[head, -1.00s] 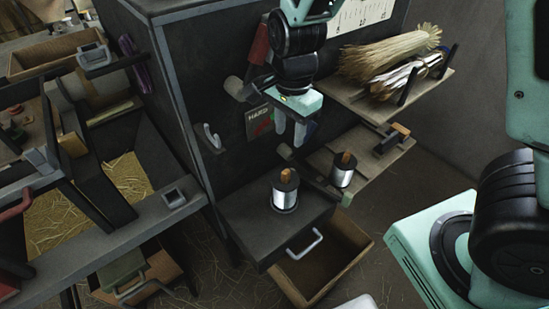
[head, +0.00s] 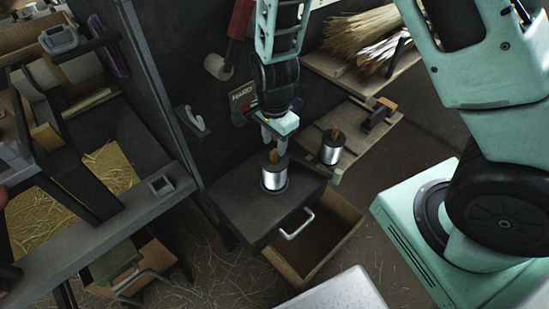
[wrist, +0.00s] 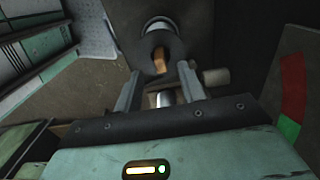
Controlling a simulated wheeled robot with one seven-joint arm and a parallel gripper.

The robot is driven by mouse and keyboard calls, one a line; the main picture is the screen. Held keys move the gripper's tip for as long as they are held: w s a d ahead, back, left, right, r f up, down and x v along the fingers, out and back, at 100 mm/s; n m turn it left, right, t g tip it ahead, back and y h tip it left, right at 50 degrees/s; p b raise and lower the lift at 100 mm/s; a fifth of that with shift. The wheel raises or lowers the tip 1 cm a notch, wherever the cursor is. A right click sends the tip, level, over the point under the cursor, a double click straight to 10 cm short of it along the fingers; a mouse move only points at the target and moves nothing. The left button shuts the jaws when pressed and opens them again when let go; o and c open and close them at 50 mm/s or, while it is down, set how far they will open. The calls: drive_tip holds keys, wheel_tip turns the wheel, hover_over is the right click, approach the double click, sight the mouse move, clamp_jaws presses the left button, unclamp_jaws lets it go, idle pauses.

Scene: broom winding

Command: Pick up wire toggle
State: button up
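The wire toggle seems to be the orange wooden peg (head: 274,156) on top of a silver wire spool (head: 273,180). This spool stands upright on the dark cabinet top in the head view. My gripper (head: 268,137) is just above it, pointing down. In the wrist view, the peg (wrist: 160,61) shows between and slightly beyond the two fingertips of my open gripper (wrist: 159,72). The fingers appear apart from the peg. The dark spool flange (wrist: 161,43) lies behind it. The exact height gap is hard to tell.
A second spool (head: 332,148) with a similar peg stands to the right on a wooden shelf. An open drawer (head: 318,243) with a metal handle (head: 297,224) juts out below. Straw bundles (head: 362,38) lie on an upper shelf. A straw-filled bin (head: 60,205) is at left.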

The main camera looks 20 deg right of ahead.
sight(275, 151)
drive_tip(key=shift+d+f, duration=0.1)
drive_tip(key=shift+f, duration=2.3)
drive_tip(key=c, duration=0.9)
drive_tip(key=shift+o, duration=0.2)
wheel_tip(275, 151, up, 10)
drive_tip(key=shift+p, duration=0.3)
